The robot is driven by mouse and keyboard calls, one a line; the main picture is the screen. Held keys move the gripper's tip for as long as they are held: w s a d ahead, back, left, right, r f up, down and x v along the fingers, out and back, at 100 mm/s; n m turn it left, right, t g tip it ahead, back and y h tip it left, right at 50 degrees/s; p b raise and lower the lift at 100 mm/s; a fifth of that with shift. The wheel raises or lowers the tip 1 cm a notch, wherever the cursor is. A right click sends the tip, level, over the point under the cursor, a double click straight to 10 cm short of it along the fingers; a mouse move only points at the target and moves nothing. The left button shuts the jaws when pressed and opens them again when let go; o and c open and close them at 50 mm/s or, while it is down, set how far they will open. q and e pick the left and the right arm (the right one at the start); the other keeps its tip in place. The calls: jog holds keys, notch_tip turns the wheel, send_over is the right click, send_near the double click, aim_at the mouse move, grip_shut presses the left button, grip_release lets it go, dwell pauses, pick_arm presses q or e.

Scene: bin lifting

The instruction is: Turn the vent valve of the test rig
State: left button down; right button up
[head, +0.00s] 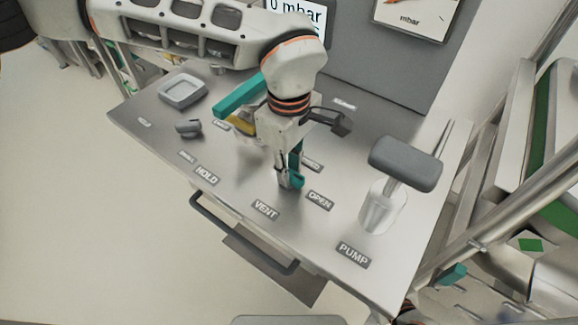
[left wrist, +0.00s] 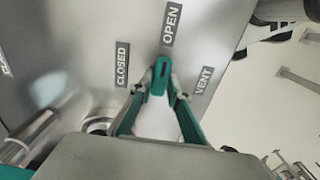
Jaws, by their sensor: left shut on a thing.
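The vent valve's teal handle (left wrist: 158,78) shows in the left wrist view between the fingertips of my left gripper (left wrist: 160,92). Its end points toward the OPEN label (left wrist: 171,24), with the CLOSED label (left wrist: 122,66) to the left and the VENT label (left wrist: 203,80) to the right. In the head view my left gripper (head: 289,180) reaches down to the panel (head: 235,180) behind the VENT label (head: 265,209), shut on the handle. The fingers hide most of the valve body. My right gripper is not in view.
A pump with a grey T-handle (head: 405,163) stands right of the gripper. A teal bar (head: 240,95), a grey knob (head: 188,127) and a small tray (head: 183,92) are to the left. A display (head: 297,14) reads 0 mbar. A dark rail (head: 245,235) runs along the front edge.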

pick_arm(q)
jog(key=shift+r, duration=0.1)
jog(key=c, duration=1.9)
grip_release()
notch_tip(320, 180, up, 12)
jog(key=shift+f, duration=0.1)
